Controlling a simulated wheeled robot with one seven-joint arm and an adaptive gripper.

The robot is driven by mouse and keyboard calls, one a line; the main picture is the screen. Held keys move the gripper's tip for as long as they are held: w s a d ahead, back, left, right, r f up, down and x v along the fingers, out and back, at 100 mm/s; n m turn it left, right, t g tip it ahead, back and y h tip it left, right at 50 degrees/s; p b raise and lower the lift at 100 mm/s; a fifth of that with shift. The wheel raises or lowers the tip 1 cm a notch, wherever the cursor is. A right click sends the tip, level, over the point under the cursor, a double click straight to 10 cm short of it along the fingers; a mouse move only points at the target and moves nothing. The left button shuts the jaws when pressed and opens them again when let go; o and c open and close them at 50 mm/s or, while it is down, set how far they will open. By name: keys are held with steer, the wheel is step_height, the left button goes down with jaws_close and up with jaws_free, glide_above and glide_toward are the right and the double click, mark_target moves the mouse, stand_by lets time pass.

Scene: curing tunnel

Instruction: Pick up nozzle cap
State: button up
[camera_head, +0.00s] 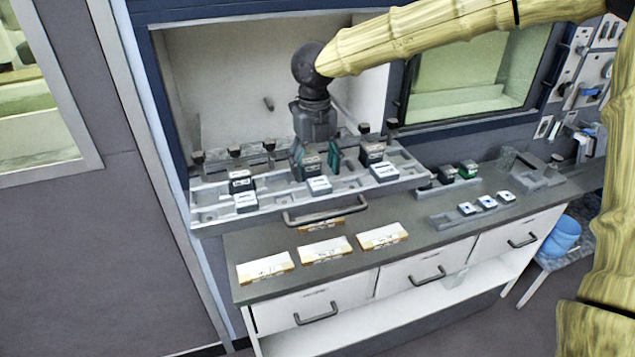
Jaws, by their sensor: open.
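My gripper (317,160) reaches down from the end of my arm over the grey tray rack (215,217). Its dark green fingers are apart, with a small dark-topped block (312,170) low between or just behind them; I cannot tell whether they touch it. No part is clearly recognisable as the nozzle cap at this size. Small dark knob-like pieces stand along the rack's back row, at the left (198,157), at the middle left (269,145) and at the right (364,129). The gripper hides part of this row.
A drawer-like handle (325,213) sits at the rack's front. Labelled cards (325,250) lie on the dark counter (415,255). Small blocks (487,202) sit in a tray at the right. The recess wall (215,80) rises behind. A blue bucket (560,236) stands at the right.

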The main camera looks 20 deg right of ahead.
mark_target(319, 183)
steer(key=shift+s+d+f+p, duration=0.1)
steer(key=shift+s+f+p, duration=0.1)
steer(key=shift+f, duration=0.15)
steer(key=shift+s+d+f+p, duration=0.1)
steer(key=shift+f+p, duration=0.1)
steer(key=shift+f, duration=0.15)
steer(key=shift+s+a+f, duration=0.1)
steer(key=shift+s+f, duration=0.05)
steer(key=shift+s, duration=0.85)
steer(key=shift+w+f, duration=0.35)
steer(key=shift+w, duration=0.4)
steer(key=shift+c, duration=0.7)
steer(key=shift+w+f, duration=0.1)
steer(key=shift+w, duration=0.05)
steer(key=c, duration=0.3)
steer(key=shift+s+r, duration=0.25)
steer(key=shift+s, duration=0.15)
steer(key=c, duration=0.7)
steer(key=shift+w, duration=0.1)
